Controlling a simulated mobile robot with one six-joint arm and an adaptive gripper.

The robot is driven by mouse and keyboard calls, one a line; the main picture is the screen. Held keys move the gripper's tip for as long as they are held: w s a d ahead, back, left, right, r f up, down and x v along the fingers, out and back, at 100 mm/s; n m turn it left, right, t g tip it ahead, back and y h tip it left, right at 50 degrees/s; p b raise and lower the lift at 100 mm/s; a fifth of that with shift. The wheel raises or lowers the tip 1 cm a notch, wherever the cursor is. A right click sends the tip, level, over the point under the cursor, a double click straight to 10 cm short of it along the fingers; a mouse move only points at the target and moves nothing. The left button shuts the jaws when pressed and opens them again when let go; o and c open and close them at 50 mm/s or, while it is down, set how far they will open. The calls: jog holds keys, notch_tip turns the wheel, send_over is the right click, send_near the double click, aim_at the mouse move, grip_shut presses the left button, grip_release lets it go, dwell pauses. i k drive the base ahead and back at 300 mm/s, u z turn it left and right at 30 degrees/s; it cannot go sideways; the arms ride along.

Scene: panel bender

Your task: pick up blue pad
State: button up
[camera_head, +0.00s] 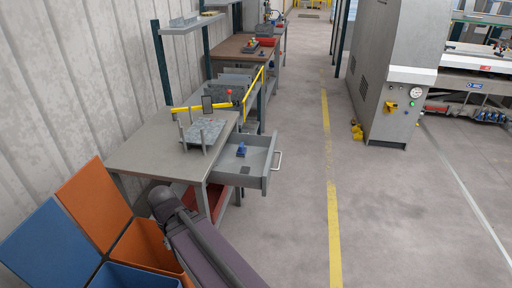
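A small blue item (241,149), perhaps the blue pad, is in the pulled-out grey drawer (262,182) of the workbench. It is too small to make out its exact shape. A small dark flat piece (245,169) is in the same drawer, nearer its front. Part of my arm shows at the bottom, left of centre, in front of the bench and bins. I cannot make out my gripper or its fingers in this view.
The grey workbench (150,150) holds a metal plate with posts (204,131). Orange and blue bins with raised lids (50,250) stand at lower left. A red bin (216,199) sits under the bench. The floor right of the drawer is clear up to the large grey machine (385,70).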

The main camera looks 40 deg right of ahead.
aim_at(242, 151)
jog(key=z, duration=0.5)
jog(key=i, duration=0.55)
jog(key=z, duration=0.8)
jog(key=i, duration=0.6)
jog(key=z, duration=0.35)
